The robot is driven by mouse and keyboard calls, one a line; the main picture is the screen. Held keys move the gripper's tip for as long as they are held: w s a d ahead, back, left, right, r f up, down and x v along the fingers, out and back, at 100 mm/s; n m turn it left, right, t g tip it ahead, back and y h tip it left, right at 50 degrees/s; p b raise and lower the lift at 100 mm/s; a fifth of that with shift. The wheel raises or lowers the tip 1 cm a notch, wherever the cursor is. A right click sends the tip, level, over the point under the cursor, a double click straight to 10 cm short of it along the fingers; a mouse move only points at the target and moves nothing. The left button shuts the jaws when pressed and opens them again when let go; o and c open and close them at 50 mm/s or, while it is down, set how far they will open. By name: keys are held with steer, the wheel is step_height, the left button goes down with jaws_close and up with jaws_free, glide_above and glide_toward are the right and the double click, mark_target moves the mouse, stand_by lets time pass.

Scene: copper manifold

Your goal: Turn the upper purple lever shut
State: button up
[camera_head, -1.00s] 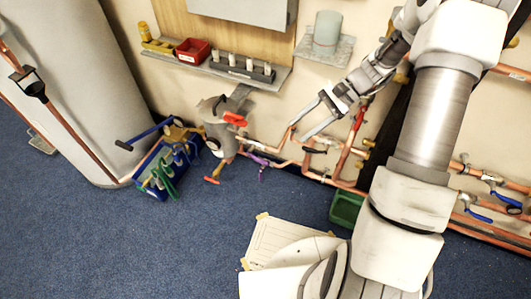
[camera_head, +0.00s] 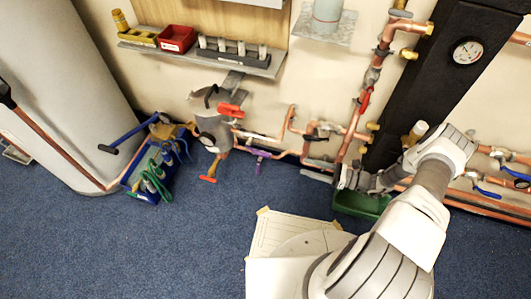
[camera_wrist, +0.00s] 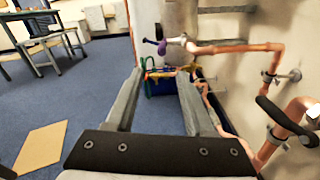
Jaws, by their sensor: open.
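One purple lever (camera_head: 258,156) shows clearly in the head view, on the copper pipe low on the wall, right of the grey vessel. A small purple handle (camera_wrist: 161,47) shows in the wrist view, beyond the fingertips and above the gap between them, at the end of a copper pipe. I cannot tell a second purple lever apart. My gripper (camera_head: 306,168) is low by the wall, right of the purple lever and apart from it. In the wrist view my gripper (camera_wrist: 160,78) is open with nothing between its fingers.
Copper pipes (camera_wrist: 225,48) and a black-handled valve (camera_wrist: 285,117) run close along the right of my gripper. A blue tool crate (camera_head: 145,185) stands on the floor beyond. A green bin (camera_head: 360,204) sits beneath my wrist. The blue carpet (camera_head: 200,240) is open in front.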

glide_toward(263, 155)
steer(key=shift+m, duration=0.3)
steer(key=x, duration=1)
steer(key=shift+w+a+f+b, duration=0.1)
steer(key=shift+w+f+b, duration=0.2)
steer(key=shift+w+b, duration=0.1)
jaws_close()
stand_by(0.7)
